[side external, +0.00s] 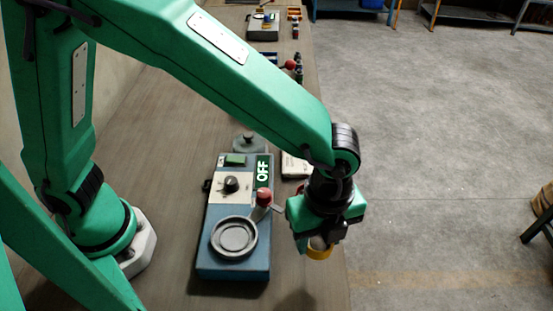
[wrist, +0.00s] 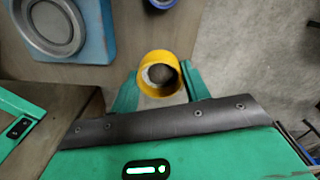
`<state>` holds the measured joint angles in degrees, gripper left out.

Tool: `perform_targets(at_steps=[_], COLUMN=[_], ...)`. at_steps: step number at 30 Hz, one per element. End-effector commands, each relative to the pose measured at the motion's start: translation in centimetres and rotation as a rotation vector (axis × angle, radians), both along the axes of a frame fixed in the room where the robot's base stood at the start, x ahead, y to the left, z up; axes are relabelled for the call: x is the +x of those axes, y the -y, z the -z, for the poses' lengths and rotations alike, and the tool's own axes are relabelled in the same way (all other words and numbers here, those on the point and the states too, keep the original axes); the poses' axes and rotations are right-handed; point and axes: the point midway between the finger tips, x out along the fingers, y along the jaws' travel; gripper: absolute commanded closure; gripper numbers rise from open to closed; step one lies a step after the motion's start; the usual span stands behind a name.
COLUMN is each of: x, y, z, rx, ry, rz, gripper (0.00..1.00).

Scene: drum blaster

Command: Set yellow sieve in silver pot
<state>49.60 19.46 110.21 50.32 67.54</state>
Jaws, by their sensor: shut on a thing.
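The yellow sieve (side external: 319,253) is a short yellow ring. My gripper (side external: 320,238) is shut on it and holds it near the table's right edge, right of the blue machine. In the wrist view the sieve (wrist: 146,74) sits between the two green fingers, with a dark round patch inside. A round, shallow silver-grey vessel (side external: 235,237), which looks like the silver pot, is set on the front of the blue machine. The vessel (wrist: 54,25) also shows at the upper left of the wrist view. It looks empty, and the sieve is apart from it.
The blue machine (side external: 232,269) carries a dark knob, a green OFF sign (side external: 263,171) and a red-knobbed lever (side external: 264,197) between the vessel and my gripper. A lidded grey pot (side external: 249,144) stands behind. A blue round thing (wrist: 162,3) shows at the wrist view's top edge.

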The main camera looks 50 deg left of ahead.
Motion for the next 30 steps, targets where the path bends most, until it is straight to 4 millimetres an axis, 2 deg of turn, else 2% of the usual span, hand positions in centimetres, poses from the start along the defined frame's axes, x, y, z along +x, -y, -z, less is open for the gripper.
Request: perform_targets(at_steps=[8, 14, 30], x=[-0.2, -1.0, -6.2], y=[-0.4, -2.1, -11.0], z=[-0.2, -0.8, -2.5], rx=[0.0, -0.001, -0.001], ry=[0.001, 0.0, 0.0], rz=[-0.014, -0.076, -0.411], gripper=[0.78, 0.78, 0.78])
